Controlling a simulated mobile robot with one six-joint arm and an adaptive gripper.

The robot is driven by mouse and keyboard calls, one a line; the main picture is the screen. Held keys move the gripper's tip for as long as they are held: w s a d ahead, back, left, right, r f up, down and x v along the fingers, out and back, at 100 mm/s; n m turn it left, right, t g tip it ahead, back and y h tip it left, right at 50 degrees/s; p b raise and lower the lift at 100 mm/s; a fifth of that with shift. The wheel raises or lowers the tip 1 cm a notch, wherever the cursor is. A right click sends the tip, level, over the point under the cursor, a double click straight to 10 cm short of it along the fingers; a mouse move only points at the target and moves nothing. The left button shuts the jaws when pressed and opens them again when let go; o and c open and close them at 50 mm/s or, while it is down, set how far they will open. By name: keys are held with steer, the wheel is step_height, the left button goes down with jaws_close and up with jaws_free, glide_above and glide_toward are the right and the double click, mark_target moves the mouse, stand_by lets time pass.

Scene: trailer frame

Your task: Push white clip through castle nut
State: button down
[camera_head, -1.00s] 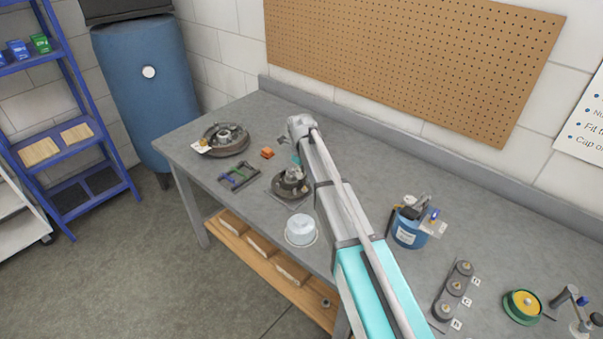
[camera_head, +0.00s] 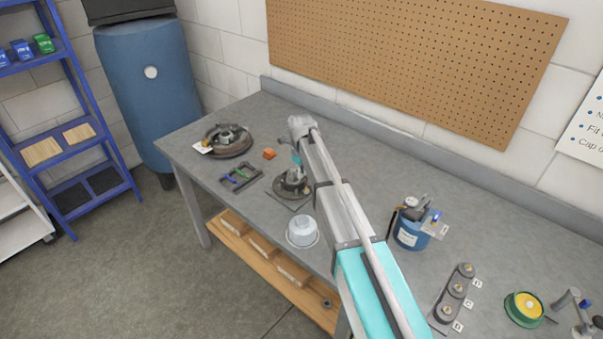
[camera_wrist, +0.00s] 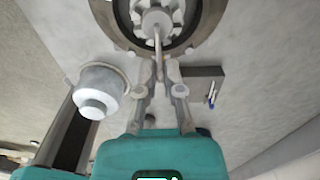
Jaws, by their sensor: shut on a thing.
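In the wrist view the castle nut (camera_wrist: 157,21) is a pale grey, notched nut at the centre of a round dark hub (camera_wrist: 118,18) at the top. My gripper (camera_wrist: 160,68) has its fingers closed together just below the nut. They are shut on the thin pale clip (camera_wrist: 158,45), which reaches up to the nut's near side. I cannot tell how far the clip sits in the nut. In the head view the hub (camera_head: 293,186) stands on the bench beside my arm. The clip is too small to see there, and my arm largely hides my gripper.
A white lidded pot (camera_head: 302,232) stands in front of the hub. A frame with green and purple parts (camera_head: 241,177), an orange block (camera_head: 269,154) and another hub (camera_head: 229,139) lie to the left. A blue bucket (camera_head: 411,234) with tools stands to the right.

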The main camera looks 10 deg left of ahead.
steer(key=shift+w+a, duration=0.35)
steer(key=shift+a, duration=0.2)
stand_by(1.6)
steer(key=c, duration=0.7)
jaws_free()
steer(key=o, duration=0.4)
steer(key=shift+r, duration=0.15)
steer(key=shift+r+p, duration=3.4)
steer(key=shift+p, duration=0.15)
steer(key=shift+f, duration=0.1)
